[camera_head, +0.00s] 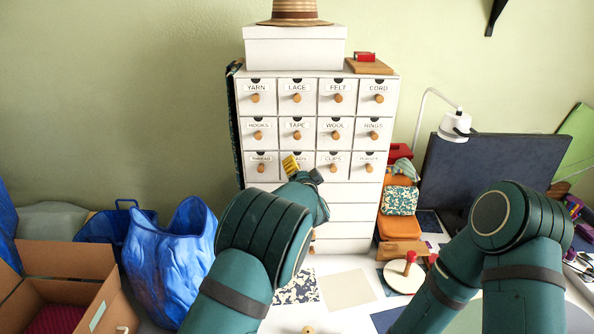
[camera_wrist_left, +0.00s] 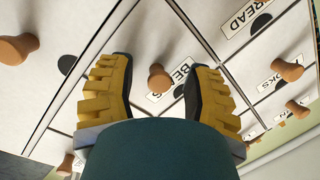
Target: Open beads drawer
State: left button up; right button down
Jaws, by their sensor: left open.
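The beads drawer (camera_head: 299,157) is in the bottom row of labelled drawers in the white cabinet, between the thread and clips drawers. Its label is partly hidden by my left gripper (camera_head: 303,170). In the left wrist view, its round wooden knob (camera_wrist_left: 160,77) shows between the two yellow-padded fingers of my left gripper (camera_wrist_left: 160,95). The fingers are open and apart from the knob on both sides. The drawer front looks flush with its neighbours. My right gripper is out of view; only its arm shows at the right.
Other knobbed drawers surround it, including the thread drawer (camera_head: 261,158) and clips drawer (camera_head: 332,158). A blue bag (camera_head: 172,260) and cardboard box (camera_head: 60,262) stand at the left. An orange bag (camera_head: 398,225) and a dark screen (camera_head: 480,175) are at the right.

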pick_arm(q)
grip_shut()
dwell(0.6)
